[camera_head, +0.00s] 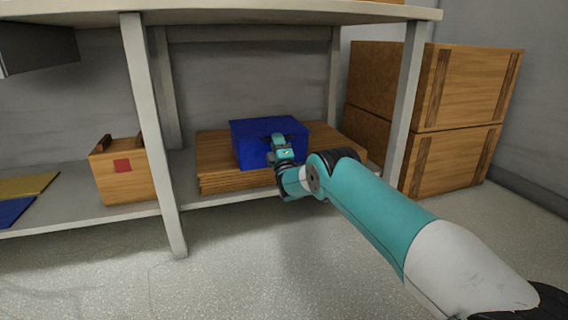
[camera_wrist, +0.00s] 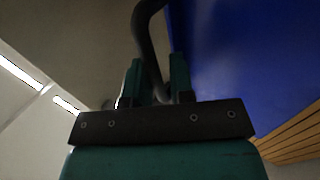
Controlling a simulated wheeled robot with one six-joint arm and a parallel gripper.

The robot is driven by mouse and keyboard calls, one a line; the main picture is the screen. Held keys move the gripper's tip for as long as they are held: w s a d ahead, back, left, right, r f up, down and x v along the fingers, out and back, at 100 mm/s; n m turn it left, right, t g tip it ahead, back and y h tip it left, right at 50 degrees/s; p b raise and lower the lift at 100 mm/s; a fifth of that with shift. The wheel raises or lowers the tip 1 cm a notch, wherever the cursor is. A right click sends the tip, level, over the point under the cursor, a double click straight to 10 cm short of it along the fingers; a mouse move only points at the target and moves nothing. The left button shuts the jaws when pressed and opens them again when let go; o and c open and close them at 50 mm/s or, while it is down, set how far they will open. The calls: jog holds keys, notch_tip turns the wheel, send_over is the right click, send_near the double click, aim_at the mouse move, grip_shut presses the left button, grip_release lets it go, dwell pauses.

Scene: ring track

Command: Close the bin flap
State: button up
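The blue bin (camera_head: 255,131) stands on a wooden board on the low shelf in the head view. Its flat blue face fills the right of the wrist view (camera_wrist: 245,60). A dark curved handle (camera_wrist: 143,28) stands out beside this face. My gripper (camera_head: 279,141) is at the bin's front. In the wrist view, its two fingers (camera_wrist: 155,75) lie close on either side of the handle and look shut on it. My gripper and wrist hide part of the bin's front, so I cannot tell how far the flap stands open.
The bin rests on a wooden board (camera_head: 222,183). A shelf post (camera_head: 150,130) stands to the left, another (camera_head: 404,100) to the right. A small wooden box with a red patch (camera_head: 122,178) sits left. Stacked wooden crates (camera_head: 465,90) stand right. The tabletop (camera_head: 230,14) hangs above.

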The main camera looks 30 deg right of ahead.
jog(key=p+v, duration=1.3)
jog(key=v, duration=0.4)
jog(key=shift+f, duration=0.1)
jog(key=shift+w, duration=0.1)
dwell(0.3)
